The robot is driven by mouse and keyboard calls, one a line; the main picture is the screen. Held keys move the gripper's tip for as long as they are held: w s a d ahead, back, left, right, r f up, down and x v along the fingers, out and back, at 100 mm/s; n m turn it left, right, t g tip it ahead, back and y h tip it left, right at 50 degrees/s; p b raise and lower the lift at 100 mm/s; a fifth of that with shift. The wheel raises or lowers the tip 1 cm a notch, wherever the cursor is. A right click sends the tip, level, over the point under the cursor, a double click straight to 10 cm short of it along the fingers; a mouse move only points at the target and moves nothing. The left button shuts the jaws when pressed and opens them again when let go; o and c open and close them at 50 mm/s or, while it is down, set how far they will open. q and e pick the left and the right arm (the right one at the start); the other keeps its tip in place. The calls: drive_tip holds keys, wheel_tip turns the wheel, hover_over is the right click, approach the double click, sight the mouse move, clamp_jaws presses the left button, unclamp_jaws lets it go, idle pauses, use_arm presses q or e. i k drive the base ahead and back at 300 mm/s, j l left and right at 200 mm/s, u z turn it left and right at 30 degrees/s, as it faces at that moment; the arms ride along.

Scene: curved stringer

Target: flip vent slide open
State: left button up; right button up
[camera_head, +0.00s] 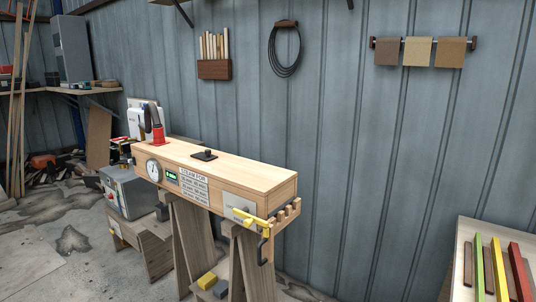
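A long wooden steam box (232,173) rests on wooden trestles in the middle of the view. A small dark plate with a raised knob (204,154) lies on its top; it looks like the vent slide, but I cannot tell whether it is open or shut. The box's front carries a round gauge (153,170), a green display (172,177) and a printed sign. A yellow lever (250,218) sits on a metal plate at the near right end. Neither of my grippers shows in this view.
A red fitting with a dark hose (157,132) stands at the box's far left end. A grey metal unit (129,190) is at lower left. A table (465,246) with coloured strips is at lower right. The blue wall (340,130) runs behind the box.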

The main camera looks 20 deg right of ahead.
sight(206, 156)
drive_tip(key=z, duration=0.15)
drive_tip(key=i+j+u, duration=0.1)
drive_tip(key=i+j, duration=0.2)
drive_tip(key=i+j+u, duration=0.1)
drive_tip(key=i+j, duration=0.2)
drive_tip(key=i, duration=0.25)
drive_tip(key=i+j+u, duration=0.1)
drive_tip(key=i+j, duration=0.15)
drive_tip(key=i, duration=0.2)
drive_tip(key=i+j+u, duration=0.1)
drive_tip(key=i, duration=0.3)
drive_tip(key=i+j+u, duration=0.1)
drive_tip(key=i+j, duration=0.15)
drive_tip(key=i, duration=0.2)
